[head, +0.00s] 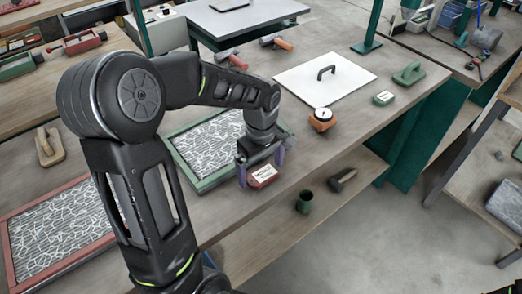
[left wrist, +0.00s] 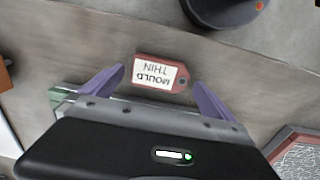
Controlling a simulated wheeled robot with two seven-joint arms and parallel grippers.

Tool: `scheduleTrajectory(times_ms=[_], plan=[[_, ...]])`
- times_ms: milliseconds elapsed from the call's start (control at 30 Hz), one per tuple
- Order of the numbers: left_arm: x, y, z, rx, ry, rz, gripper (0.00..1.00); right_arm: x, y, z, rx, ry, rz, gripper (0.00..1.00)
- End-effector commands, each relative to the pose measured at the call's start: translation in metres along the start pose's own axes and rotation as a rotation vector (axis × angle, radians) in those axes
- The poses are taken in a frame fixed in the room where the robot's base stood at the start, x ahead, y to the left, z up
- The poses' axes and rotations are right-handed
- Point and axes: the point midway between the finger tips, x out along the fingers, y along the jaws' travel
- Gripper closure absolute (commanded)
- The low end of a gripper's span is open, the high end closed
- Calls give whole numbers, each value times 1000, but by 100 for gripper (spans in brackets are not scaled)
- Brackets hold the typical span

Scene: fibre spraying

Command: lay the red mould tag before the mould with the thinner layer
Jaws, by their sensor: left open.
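The red mould tag (head: 263,176), with a white label, lies on the table just before the green-framed mould (head: 192,173). In the left wrist view the tag (left wrist: 160,74) reads "MOULD THIN". My left gripper (head: 261,168) is open, with its purple fingers on either side of the tag. In the left wrist view, gaps show between the tag and both fingers of the gripper (left wrist: 158,78). A red-framed mould (head: 60,232) lies at the lower left, partly behind my left arm. Both moulds hold white fibre strands. My right gripper is out of view.
An orange gauge (head: 321,120) stands right of the green-framed mould. Behind it lies a white plate (head: 325,80) with a black handle. A green labelled block (head: 384,98) and a green float (head: 409,74) are farther right. A lower shelf holds a dark cup (head: 304,202) and a hammer (head: 342,181).

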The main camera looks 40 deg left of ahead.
Motion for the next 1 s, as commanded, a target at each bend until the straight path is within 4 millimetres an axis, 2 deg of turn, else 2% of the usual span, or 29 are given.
scheduleTrajectory(times_ms=[533,700,1000], plan=[[-100,1,0,1,2,4,0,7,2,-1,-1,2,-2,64],[-113,0,0,1,0,1,0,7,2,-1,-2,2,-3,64],[-114,0,0,1,0,0,0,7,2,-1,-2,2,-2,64]])
